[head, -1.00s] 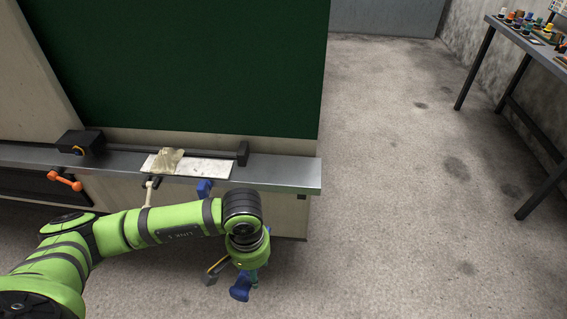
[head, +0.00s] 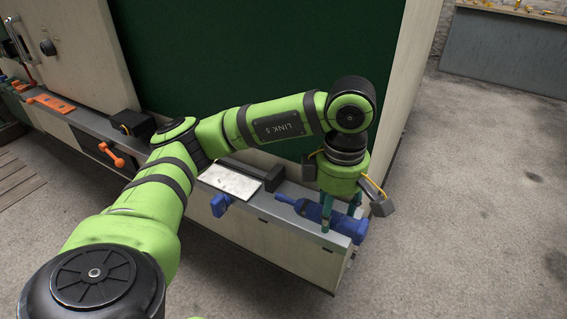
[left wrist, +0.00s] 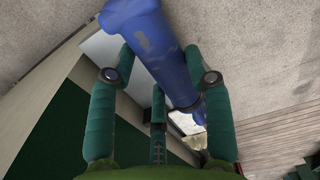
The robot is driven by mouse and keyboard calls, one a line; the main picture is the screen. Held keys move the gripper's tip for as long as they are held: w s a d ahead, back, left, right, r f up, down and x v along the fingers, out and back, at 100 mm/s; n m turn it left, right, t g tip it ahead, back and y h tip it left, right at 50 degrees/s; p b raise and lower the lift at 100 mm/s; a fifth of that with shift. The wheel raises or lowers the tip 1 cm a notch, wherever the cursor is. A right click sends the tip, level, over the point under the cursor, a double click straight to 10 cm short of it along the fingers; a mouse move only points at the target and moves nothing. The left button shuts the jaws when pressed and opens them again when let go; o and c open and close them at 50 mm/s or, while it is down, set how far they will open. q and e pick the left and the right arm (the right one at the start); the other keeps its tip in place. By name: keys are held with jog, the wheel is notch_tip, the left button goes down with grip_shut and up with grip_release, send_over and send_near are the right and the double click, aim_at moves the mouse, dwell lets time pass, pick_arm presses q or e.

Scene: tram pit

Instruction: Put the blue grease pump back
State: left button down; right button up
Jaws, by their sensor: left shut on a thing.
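The blue grease pump (head: 309,211) lies nearly level along the right end of the grey metal ledge (head: 276,214). I cannot tell whether it touches the ledge or hangs just above it. My left gripper (head: 340,213) points down with its teal fingers shut on the pump. In the left wrist view the pump (left wrist: 165,48) passes between the fingers of the left gripper (left wrist: 160,78). The gripper hides part of the pump in the head view. My right gripper is not in view.
A white plate (head: 230,181) and a black block (head: 134,122) are on the ledge. A blue handle (head: 220,204) and an orange handle (head: 112,155) stick out at its front. The green panel (head: 300,60) rises behind. Open concrete floor (head: 470,200) lies to the right.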

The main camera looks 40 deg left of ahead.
pick_arm(q)
jog(key=shift+r, duration=0.15)
jog(key=shift+s, duration=0.15)
jog(key=w+a+f+p, duration=0.1)
jog(key=w+a+f, duration=0.1)
jog(key=w+a+f+p, duration=0.1)
jog(key=w+a+f, duration=0.1)
jog(key=w+a, duration=0.1)
jog(key=w+a+f, duration=0.3)
jog(key=shift+a+p, duration=0.2)
jog(key=shift+p, duration=0.2)
notch_tip(320, 180, down, 3)
jog(key=shift+r+p, duration=0.1)
jog(key=shift+p, duration=0.5)
jog(key=shift+f, duration=0.35)
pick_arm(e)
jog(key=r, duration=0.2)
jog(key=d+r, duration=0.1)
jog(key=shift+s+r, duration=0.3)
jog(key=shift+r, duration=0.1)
